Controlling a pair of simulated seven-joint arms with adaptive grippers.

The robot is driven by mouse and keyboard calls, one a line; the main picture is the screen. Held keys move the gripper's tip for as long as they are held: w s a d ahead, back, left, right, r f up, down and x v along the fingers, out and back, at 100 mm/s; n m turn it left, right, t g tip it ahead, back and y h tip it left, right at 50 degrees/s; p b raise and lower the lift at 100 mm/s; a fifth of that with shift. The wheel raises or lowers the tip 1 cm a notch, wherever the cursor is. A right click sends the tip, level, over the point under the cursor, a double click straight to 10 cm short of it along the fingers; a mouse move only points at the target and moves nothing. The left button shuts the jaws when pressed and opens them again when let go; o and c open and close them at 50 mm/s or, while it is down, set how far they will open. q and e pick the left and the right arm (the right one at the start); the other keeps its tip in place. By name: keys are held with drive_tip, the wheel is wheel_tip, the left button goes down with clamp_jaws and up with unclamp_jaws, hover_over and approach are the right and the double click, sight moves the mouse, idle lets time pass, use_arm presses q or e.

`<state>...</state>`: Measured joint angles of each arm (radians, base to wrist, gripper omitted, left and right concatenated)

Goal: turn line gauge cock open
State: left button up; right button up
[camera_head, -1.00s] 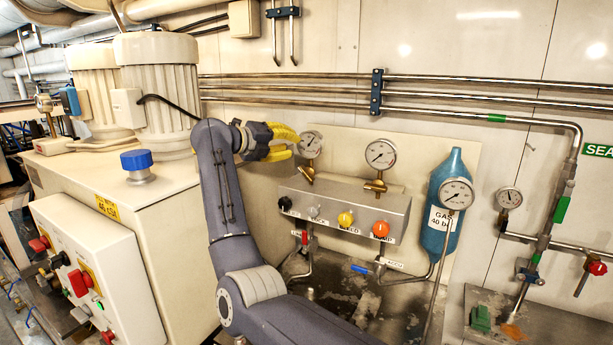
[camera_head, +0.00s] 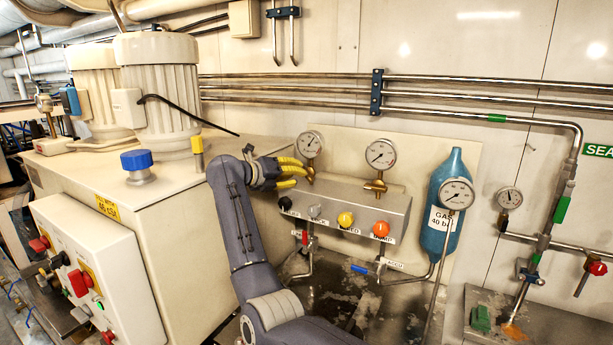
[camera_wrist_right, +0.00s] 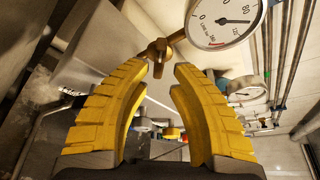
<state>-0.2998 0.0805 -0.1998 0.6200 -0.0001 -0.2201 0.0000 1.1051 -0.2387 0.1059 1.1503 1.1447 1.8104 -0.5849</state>
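The line gauge (camera_head: 310,145) is the left one of two round dials above the grey valve block, and its dial (camera_wrist_right: 224,18) also shows in the right wrist view. Its small brass cock (camera_head: 311,171) sits just below the dial. In the right wrist view the brass cock (camera_wrist_right: 158,56) with its handle lies just beyond the gap between my fingertips. My right gripper (camera_head: 303,173) is open with yellow fingers, close to the cock from the left. In the wrist view the open gripper (camera_wrist_right: 160,72) holds nothing. Contact with the cock cannot be told. My left gripper is not in view.
The grey valve block (camera_head: 345,202) carries black, grey, yellow and orange knobs below the gauges. A second gauge (camera_head: 381,154) with a brass cock stands to the right. A blue gas bottle (camera_head: 436,240) is farther right. A cream cabinet (camera_head: 165,210) stands left of my arm.

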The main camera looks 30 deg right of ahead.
sight(307, 177)
drive_tip(key=shift+x, duration=2.55)
clamp_jaws()
